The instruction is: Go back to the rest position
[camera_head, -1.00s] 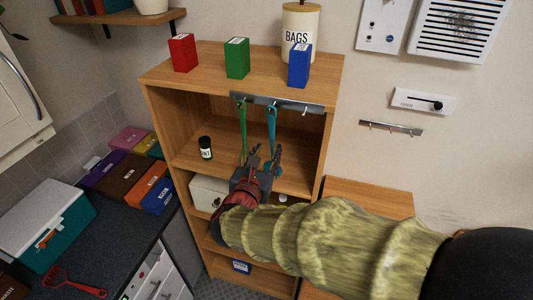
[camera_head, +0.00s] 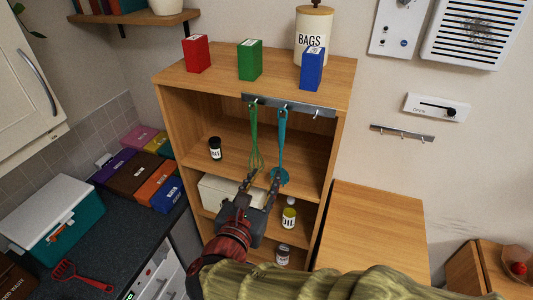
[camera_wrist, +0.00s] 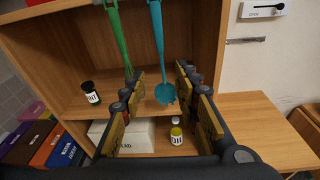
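My gripper (camera_head: 262,184) is open and empty in front of the wooden shelf unit (camera_head: 340,150). Its two fingers stand apart in the wrist view (camera_wrist: 168,88), with nothing between them but the view of the shelf. A green whisk (camera_head: 254,135) and a teal utensil (camera_head: 281,140) hang from the hook rail (camera_head: 270,102) beyond the fingers. In the wrist view the teal utensil (camera_wrist: 160,50) appears above and between the fingertips, and the green whisk (camera_wrist: 118,35) is to its left. I cannot tell how near the fingertips are to them.
Red (camera_head: 196,54), green (camera_head: 250,60) and blue (camera_head: 312,68) boxes and a BAGS canister (camera_head: 313,30) stand on top. A dark jar (camera_head: 215,148), a white box (camera_head: 220,194) and a yellow jar (camera_head: 289,213) are on the shelves. A low wooden cabinet (camera_head: 375,230) is at right.

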